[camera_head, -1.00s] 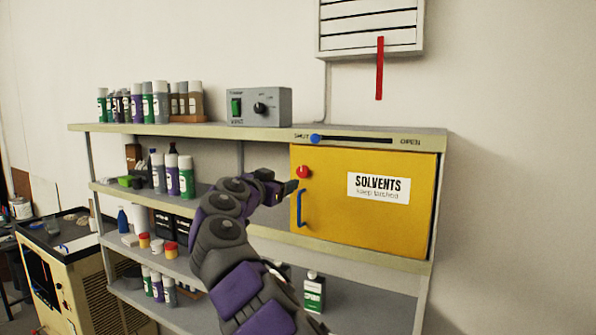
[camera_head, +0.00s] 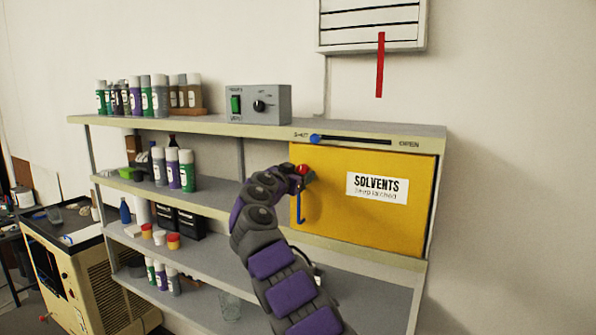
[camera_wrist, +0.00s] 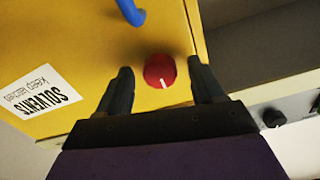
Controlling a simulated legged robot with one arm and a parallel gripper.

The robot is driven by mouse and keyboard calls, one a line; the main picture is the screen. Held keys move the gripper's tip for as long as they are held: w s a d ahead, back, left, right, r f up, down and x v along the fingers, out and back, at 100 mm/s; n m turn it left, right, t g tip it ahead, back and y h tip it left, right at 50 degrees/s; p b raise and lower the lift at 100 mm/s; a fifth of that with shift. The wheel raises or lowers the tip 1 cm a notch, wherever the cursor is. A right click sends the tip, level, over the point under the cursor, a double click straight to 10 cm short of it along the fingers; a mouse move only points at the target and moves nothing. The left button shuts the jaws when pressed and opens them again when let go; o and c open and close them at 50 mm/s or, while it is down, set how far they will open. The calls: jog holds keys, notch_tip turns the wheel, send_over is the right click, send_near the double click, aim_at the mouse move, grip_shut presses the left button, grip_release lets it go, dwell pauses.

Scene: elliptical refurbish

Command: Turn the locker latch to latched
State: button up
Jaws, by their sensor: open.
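The yellow solvents locker (camera_head: 370,225) stands on the shelf at the right, its door shut. Its red round latch knob (camera_head: 305,171) is near the door's upper left corner, above the blue handle (camera_head: 299,208). In the wrist view the red knob (camera_wrist: 160,71) shows a white mark pointing toward the gripper, and the blue handle (camera_wrist: 131,12) is at the top. My gripper (camera_wrist: 160,85) is open, with one finger on each side of the knob; I cannot tell whether they touch it. In the head view my gripper (camera_head: 300,178) is at the knob and partly covers it.
A blue slider (camera_head: 315,139) sits at the SHUT end of its slot above the door. A grey control box (camera_head: 258,105) stands on the top shelf. Spray cans (camera_head: 187,170) and bottles fill the shelves to the left. A red lever (camera_head: 380,65) hangs above.

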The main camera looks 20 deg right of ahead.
jog(key=shift+c, duration=0.4)
jog(key=c, duration=1)
